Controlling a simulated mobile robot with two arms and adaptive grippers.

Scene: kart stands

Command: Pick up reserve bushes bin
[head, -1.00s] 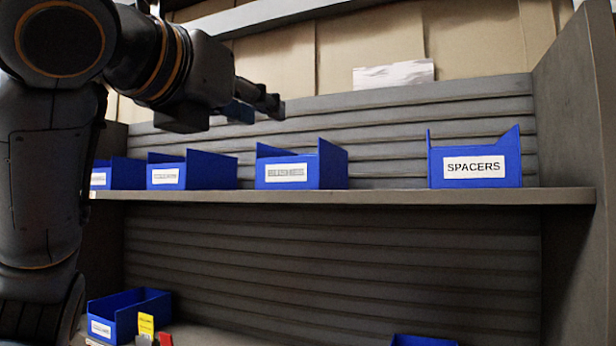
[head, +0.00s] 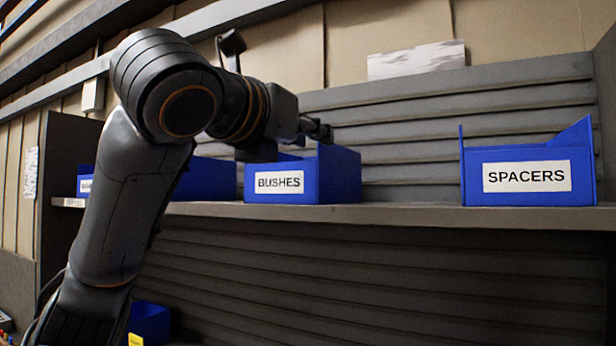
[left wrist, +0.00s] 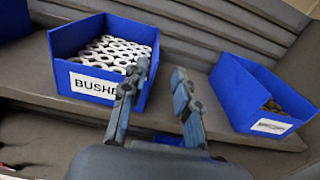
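The blue bin labelled BUSHES (head: 335,180) stands upright on the upper shelf in the head view. In the left wrist view the same bin (left wrist: 65,43) is at the left, filled with many pale rings. My left gripper (head: 322,130) is above the bin's right part in the head view. In the left wrist view the gripper (left wrist: 160,77) is open with nothing between its fingers. One finger overlaps the bin's right wall in the picture, the other is right of it. I cannot tell whether they touch the bin. My right gripper is not in view.
A blue SPACERS bin (head: 470,185) stands farther right on the upper shelf (head: 400,214), with clear shelf between. More blue bins (head: 208,180) stand to the left, partly behind my left arm. Another blue bin (head: 150,318) is lower down. A slatted back panel (head: 420,105) rises behind.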

